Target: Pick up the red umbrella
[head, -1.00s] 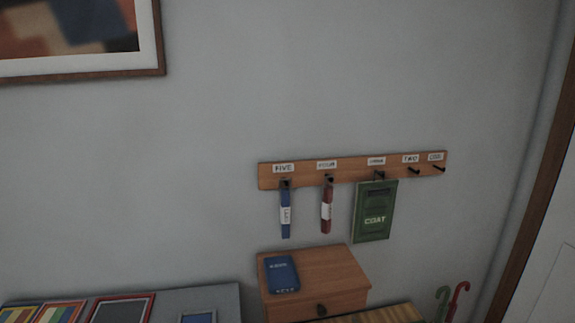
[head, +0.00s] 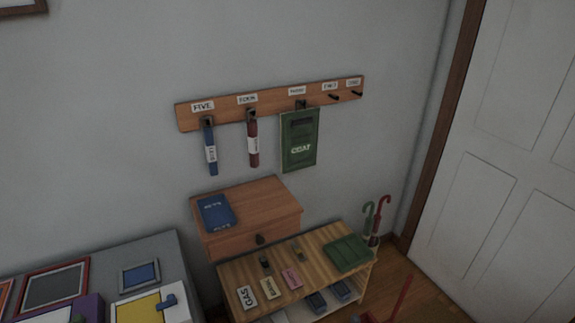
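The red umbrella (head: 380,219) stands upright in the corner, right of the low wooden bench and left of the door. Its curved red handle shows, and its lower part is hidden behind the bench. A green umbrella (head: 367,220) with a similar hooked handle stands just left of it. Neither of my grippers shows in the head view.
A slatted bench (head: 235,271) holds a green folded item (head: 347,253) and small tags. A wooden cabinet (head: 280,193) carries a blue book (head: 215,212). A hook rail (head: 225,114) hangs above. A white door (head: 500,150) is at right. A thin red stick (head: 402,297) leans near the bench.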

